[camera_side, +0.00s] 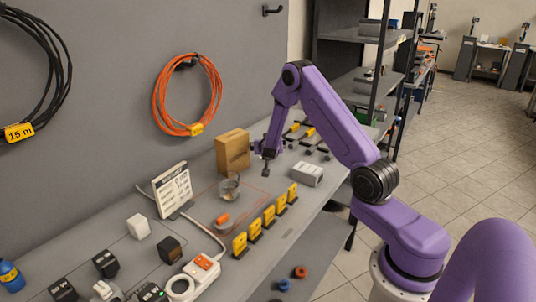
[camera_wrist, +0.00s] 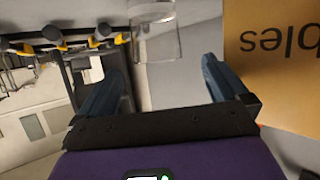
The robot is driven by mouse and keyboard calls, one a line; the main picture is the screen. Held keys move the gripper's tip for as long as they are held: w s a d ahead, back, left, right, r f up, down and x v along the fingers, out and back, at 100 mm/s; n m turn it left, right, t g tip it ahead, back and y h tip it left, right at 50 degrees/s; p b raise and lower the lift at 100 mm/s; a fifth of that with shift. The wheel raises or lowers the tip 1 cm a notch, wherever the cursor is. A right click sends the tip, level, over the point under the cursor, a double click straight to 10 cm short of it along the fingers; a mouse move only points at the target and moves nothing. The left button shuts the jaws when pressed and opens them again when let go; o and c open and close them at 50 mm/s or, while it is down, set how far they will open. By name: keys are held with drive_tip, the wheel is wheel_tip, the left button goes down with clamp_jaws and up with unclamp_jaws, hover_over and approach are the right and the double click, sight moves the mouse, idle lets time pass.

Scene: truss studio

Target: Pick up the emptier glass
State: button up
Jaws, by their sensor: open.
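A clear glass (camera_side: 229,188) stands upright on the grey bench, in front of the cardboard box. In the wrist view, which is upside down, a clear glass (camera_wrist: 160,42) shows at the top centre, beyond the fingertips; its base end is partly cut off. How full it is cannot be told. I cannot make out a second glass clearly. My gripper (camera_side: 261,160) is above the bench, to the right of the glass and higher. In the wrist view my gripper (camera_wrist: 163,70) has its two blue fingers wide apart with nothing between them.
The cardboard box (camera_side: 233,151) stands close behind the glass and fills the right of the wrist view. A white sign (camera_side: 173,189) stands left. Yellow pieces (camera_side: 267,215) line the front edge. A grey block (camera_side: 308,174) and a power strip (camera_side: 196,272) lie nearby.

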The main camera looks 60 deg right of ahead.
drive_tip(key=shift+x, duration=4.35)
drive_tip(key=shift+s+d, duration=0.1)
drive_tip(key=c, duration=1.3)
drive_tip(key=shift+r, duration=0.25)
